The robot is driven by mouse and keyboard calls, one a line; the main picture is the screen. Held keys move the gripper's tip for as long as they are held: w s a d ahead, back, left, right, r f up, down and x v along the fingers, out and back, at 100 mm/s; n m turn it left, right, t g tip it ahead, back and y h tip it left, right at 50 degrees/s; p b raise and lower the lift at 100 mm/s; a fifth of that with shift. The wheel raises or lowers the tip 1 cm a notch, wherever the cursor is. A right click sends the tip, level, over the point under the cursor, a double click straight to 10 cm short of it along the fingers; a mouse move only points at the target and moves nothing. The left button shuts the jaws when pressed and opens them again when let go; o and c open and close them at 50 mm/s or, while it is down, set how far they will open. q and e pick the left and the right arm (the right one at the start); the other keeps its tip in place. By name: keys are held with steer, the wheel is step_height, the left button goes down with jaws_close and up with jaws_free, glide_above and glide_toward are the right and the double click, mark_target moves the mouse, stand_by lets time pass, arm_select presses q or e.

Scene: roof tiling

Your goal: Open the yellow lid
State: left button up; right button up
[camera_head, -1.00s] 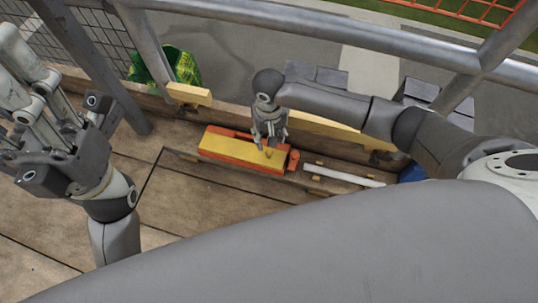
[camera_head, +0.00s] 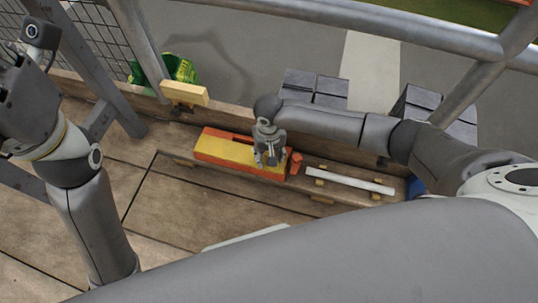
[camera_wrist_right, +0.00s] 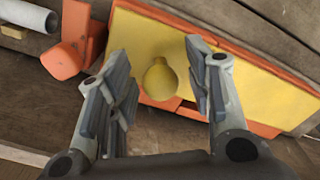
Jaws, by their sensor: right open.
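The yellow lid (camera_head: 226,150) lies on an orange box (camera_head: 202,157) on the wooden deck. In the right wrist view the lid (camera_wrist_right: 222,68) carries a round yellow knob (camera_wrist_right: 159,80). My right gripper (camera_head: 268,158) is over the right end of the lid. In the right wrist view this gripper (camera_wrist_right: 162,88) is open, with its fingers on either side of the knob and space between them and it. Whether the fingertips touch the lid is hard to tell. My left gripper (camera_head: 22,85) is at the far left, partly cut off by the picture edge.
An orange piece (camera_head: 296,163) is beside the box's right end. A white tube (camera_head: 350,181) lies on a wooden board further right. A yellow block (camera_head: 184,93) and a green bag (camera_head: 178,70) are behind. Metal railing crosses the top. Deck in front is clear.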

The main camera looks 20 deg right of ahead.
steer(key=shift+c, duration=0.3)
jaws_close()
